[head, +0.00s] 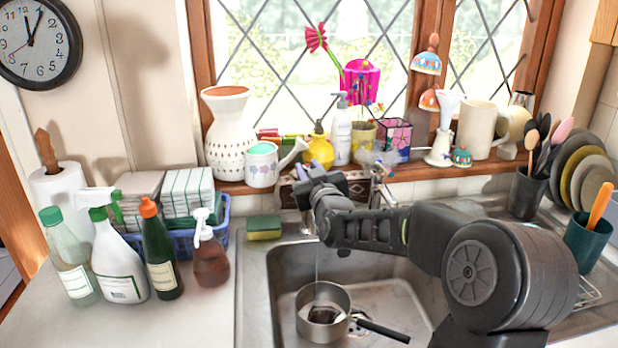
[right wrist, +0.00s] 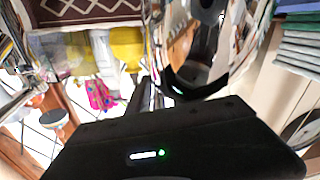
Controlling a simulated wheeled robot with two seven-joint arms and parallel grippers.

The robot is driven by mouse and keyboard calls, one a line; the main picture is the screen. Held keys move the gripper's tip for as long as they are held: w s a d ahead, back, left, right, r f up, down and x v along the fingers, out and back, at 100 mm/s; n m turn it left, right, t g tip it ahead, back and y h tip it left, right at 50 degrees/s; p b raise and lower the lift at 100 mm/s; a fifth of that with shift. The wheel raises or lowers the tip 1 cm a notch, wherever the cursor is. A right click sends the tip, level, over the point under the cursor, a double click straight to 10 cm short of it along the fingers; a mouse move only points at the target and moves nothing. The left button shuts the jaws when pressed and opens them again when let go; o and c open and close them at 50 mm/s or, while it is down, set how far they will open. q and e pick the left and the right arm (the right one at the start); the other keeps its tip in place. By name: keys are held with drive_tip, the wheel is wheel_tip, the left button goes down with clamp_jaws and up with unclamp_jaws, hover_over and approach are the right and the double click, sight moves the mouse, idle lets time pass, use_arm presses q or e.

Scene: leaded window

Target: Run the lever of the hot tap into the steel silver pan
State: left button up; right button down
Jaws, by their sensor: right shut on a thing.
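The steel silver pan (head: 341,328) stands upright in the sink, its black handle pointing to the lower right. A thin stream of water (head: 317,262) falls into it; the pan's inside looks partly dark. My right gripper (head: 306,184) is at the tap behind the sink, shut on the hot tap's lever, which its jaws and arm largely hide in the head view. Chrome tap parts (head: 379,172) show just right of the gripper. In the right wrist view shiny curved metal (right wrist: 152,45) is close beyond the dark gripper body. My left gripper is not in view.
A sponge (head: 264,228) lies at the sink's back left corner. Spray bottles (head: 120,262) and a blue basket (head: 222,222) stand on the left counter. The sill (head: 400,170) behind the tap is crowded with pots and ornaments. Plates (head: 592,180) stand at the right.

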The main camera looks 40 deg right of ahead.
drive_tip(key=shift+n+b, duration=0.4)
drive_tip(key=shift+b, duration=0.15)
drive_tip(key=shift+d+r+n+t+y, duration=0.15)
drive_tip(key=shift+r+n+t+y, duration=0.2)
drive_tip(key=shift+y, duration=0.45)
drive_tip(key=shift+d+r+n+y, duration=0.1)
drive_tip(key=shift+n+y, duration=0.15)
drive_tip(key=shift+y, duration=0.05)
drive_tip(key=y+p, duration=0.1)
drive_tip(key=p, duration=0.1)
drive_tip(key=n+y+p, duration=0.1)
drive_tip(key=p, duration=0.1)
drive_tip(key=shift+s+d+r+t, duration=0.1)
drive_tip(key=shift+d+r+t, duration=0.1)
drive_tip(key=shift+t, duration=0.15)
drive_tip(key=shift+f+n+y, duration=0.2)
drive_tip(key=shift+n+y, duration=0.1)
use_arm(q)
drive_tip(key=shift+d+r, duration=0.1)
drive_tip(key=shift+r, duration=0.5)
use_arm(e)
drive_tip(key=shift+a+f, duration=0.1)
drive_tip(key=shift+f, duration=0.05)
drive_tip(key=c, duration=1.6)
unclamp_jaws()
drive_tip(key=shift+o, duration=0.7)
drive_tip(key=shift+f, duration=0.15)
